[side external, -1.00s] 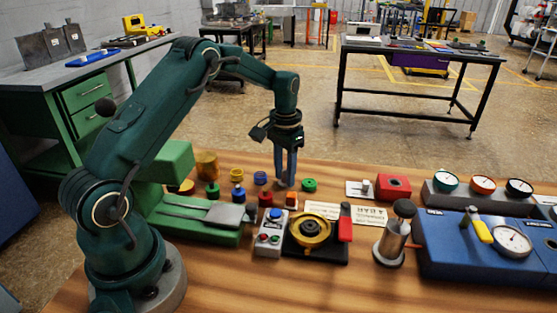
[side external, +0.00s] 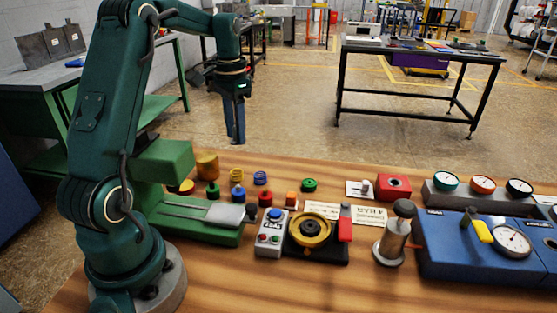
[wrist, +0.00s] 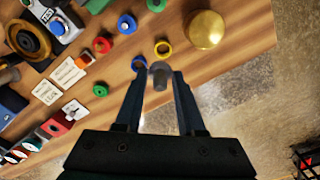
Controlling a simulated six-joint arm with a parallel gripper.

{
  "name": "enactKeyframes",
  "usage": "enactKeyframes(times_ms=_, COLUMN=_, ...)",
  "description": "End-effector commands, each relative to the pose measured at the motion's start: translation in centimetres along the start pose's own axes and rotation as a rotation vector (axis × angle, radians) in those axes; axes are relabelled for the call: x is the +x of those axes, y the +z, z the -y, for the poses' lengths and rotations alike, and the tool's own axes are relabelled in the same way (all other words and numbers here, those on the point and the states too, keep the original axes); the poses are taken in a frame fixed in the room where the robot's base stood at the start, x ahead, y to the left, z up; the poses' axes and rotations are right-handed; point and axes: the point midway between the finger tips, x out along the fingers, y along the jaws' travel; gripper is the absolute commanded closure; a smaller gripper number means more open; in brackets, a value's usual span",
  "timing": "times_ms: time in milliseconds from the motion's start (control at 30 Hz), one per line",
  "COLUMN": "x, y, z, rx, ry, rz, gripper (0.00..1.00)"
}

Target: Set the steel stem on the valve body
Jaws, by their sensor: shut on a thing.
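My gripper (side external: 235,141) is up in the air past the far edge of the bench. In the wrist view, the fingertips (wrist: 160,78) are closed on a short grey steel stem (wrist: 160,72). I cannot tell for sure which part is the valve body. A black base with a brass ring (side external: 312,230) and red handle, and a red block (side external: 393,185) with a dark opening, stand on the bench, both apart from my gripper.
Small coloured parts stand on the bench, among them a blue ring (side external: 260,177), a yellow ring (side external: 237,175) and a green part (side external: 309,185). A brass cylinder (side external: 206,163) stands at the left. A steel cylinder with a black knob (side external: 395,236) and a blue gauge unit (side external: 470,250) are at right.

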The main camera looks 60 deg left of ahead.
Motion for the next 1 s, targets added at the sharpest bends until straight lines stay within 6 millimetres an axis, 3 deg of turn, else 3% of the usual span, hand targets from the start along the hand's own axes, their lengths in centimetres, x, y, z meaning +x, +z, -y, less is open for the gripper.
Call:
enactKeyframes(times_ms=67, x=0.2, y=0.1, z=0.1, rx=0.004, ry=-0.004, rz=-0.007, gripper=1.00)
enactKeyframes(times_ms=167, x=0.6, y=-0.6, z=-1.8, rx=0.065, ry=-0.004, rz=-0.009, gripper=1.00)
enactKeyframes(times_ms=267, x=1.2, y=-1.4, z=-4.8, rx=0.159, ry=-0.003, rz=-0.011, gripper=1.00)
enactKeyframes(times_ms=433, x=2.1, y=-2.1, z=-11.7, rx=0.368, ry=0.001, rz=-0.011, gripper=1.00)
enactKeyframes(times_ms=600, x=2.8, y=-1.3, z=-18.2, rx=0.569, ry=0.006, rz=-0.005, gripper=1.00)
enactKeyframes(times_ms=700, x=3.1, y=-0.5, z=-21.0, rx=0.661, ry=0.008, rz=0.001, gripper=1.00)
enactKeyframes(times_ms=833, x=3.1, y=0.5, z=-23.4, rx=0.743, ry=0.010, rz=0.006, gripper=1.00)
enactKeyframes(times_ms=1000, x=3.2, y=0.9, z=-24.6, rx=0.786, ry=0.010, rz=0.006, gripper=1.00)
